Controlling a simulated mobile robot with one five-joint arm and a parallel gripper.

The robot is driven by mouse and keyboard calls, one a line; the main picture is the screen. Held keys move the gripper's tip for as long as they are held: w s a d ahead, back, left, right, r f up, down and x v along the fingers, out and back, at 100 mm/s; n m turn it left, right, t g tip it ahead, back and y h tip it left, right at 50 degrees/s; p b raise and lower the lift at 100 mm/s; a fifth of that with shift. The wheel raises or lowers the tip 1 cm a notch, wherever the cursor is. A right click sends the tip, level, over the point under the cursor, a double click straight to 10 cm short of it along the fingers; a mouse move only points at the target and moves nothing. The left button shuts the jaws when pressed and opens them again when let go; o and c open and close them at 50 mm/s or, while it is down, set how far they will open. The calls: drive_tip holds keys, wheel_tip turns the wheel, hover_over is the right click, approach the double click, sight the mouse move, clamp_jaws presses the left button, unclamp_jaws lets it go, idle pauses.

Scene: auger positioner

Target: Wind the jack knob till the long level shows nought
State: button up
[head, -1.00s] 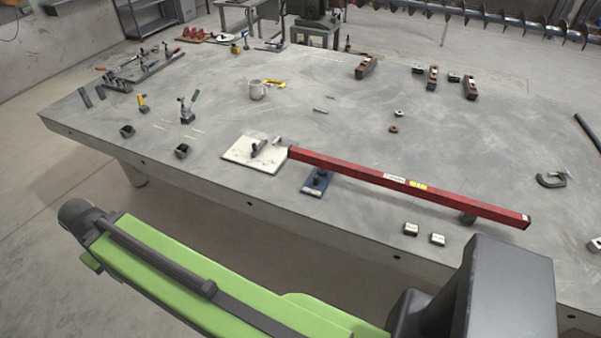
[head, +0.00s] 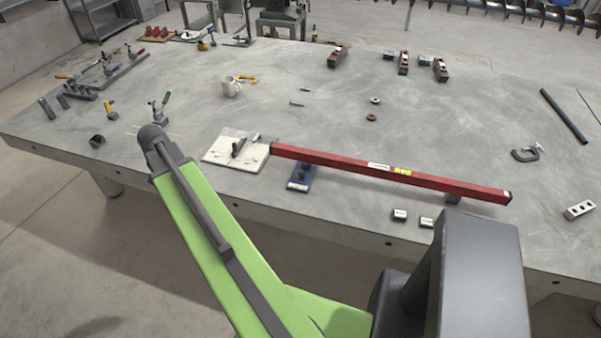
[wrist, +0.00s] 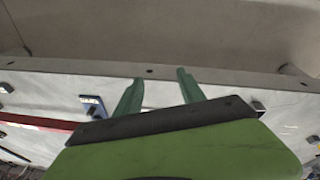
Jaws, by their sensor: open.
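The long red level (head: 390,175) lies across the table, with a yellow vial window that is too small to read. Its left end is by a white plate, and a dark block (head: 453,198) is under its right part. The jack (head: 303,178), a blue base with a dark knob, stands at the level's near side towards the left end. In the wrist view the jack (wrist: 93,106) and part of the level (wrist: 45,122) are left of my gripper (wrist: 158,84). Its two green fingers are apart, with nothing between them. The fingers are not visible in the head view.
The white plate (head: 222,158) carries small metal parts. Two small blocks (head: 400,215) sit near the front edge, right of the jack. The table's middle is mostly clear.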

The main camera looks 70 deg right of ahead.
drive_tip(key=s+d+m+g, duration=0.1)
drive_tip(key=s+d+m, duration=0.3)
drive_tip(key=s+d, duration=0.3)
drive_tip(key=s+d+m, duration=0.3)
drive_tip(key=s+d, duration=0.2)
drive_tip(key=d, duration=0.5)
drive_tip(key=m+g+h, duration=0.1)
drive_tip(key=m, duration=0.4)
approach(301, 172)
drive_tip(key=b+x, duration=0.9)
drive_tip(key=b, duration=0.6)
drive_tip(key=shift+f, duration=0.35)
drive_tip(key=shift+s+d+f+b, duration=0.1)
drive_tip(key=shift+d+f+b, duration=0.25)
drive_tip(key=shift+b, duration=0.3)
drive_tip(key=shift+a, duration=0.1)
drive_tip(key=shift+c, duration=0.4)
clamp_jaws()
